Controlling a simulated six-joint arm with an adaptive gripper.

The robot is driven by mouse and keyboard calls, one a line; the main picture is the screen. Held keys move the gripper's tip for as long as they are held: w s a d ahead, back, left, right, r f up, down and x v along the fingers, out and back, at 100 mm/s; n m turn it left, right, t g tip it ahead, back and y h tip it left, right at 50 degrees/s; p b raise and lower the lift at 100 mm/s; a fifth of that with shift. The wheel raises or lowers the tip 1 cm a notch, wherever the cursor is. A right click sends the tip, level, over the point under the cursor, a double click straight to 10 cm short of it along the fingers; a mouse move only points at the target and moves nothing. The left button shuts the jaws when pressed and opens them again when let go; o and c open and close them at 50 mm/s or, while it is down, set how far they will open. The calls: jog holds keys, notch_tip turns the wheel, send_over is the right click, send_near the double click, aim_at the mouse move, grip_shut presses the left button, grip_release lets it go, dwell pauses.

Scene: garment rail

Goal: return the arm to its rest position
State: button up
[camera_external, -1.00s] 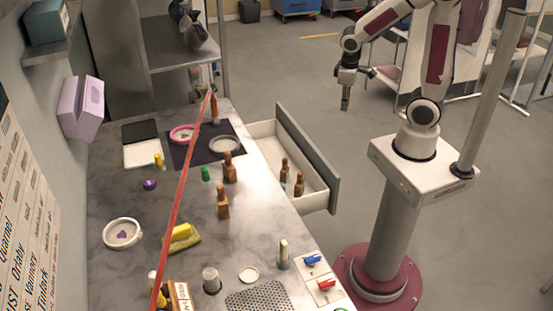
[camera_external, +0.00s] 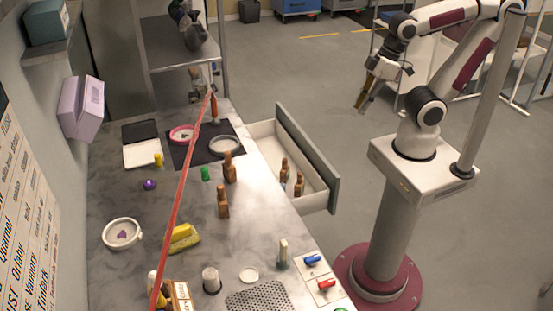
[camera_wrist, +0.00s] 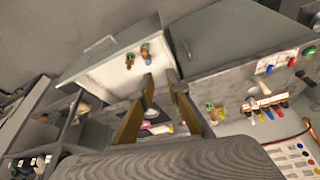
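My gripper (camera_external: 363,104) hangs in free air to the right of the open drawer and in front of my base, tilted down and to the left in the external view. In the wrist view, the two brown fingers of my gripper (camera_wrist: 160,77) are apart with nothing between them. My forearm runs from upper right down to the wrist, and my elbow is bent near the top right of the external view. Nothing touches my gripper.
The open drawer (camera_external: 330,172) holds two brown bottles and juts from the marble counter (camera_external: 115,270). The counter carries several bottles, dishes and a yellow item. A clothes rail (camera_external: 520,95) stands behind my arm. The floor (camera_external: 300,80) around my gripper is clear.

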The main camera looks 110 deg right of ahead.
jog(key=a+r+n+t+y, duration=0.1)
jog(key=a+r+n, duration=0.1)
jog(key=a, duration=0.3)
jog(key=shift+a+r+n+t, duration=0.15)
jog(key=shift+r+n+t, duration=0.15)
jog(key=shift+r, duration=0.2)
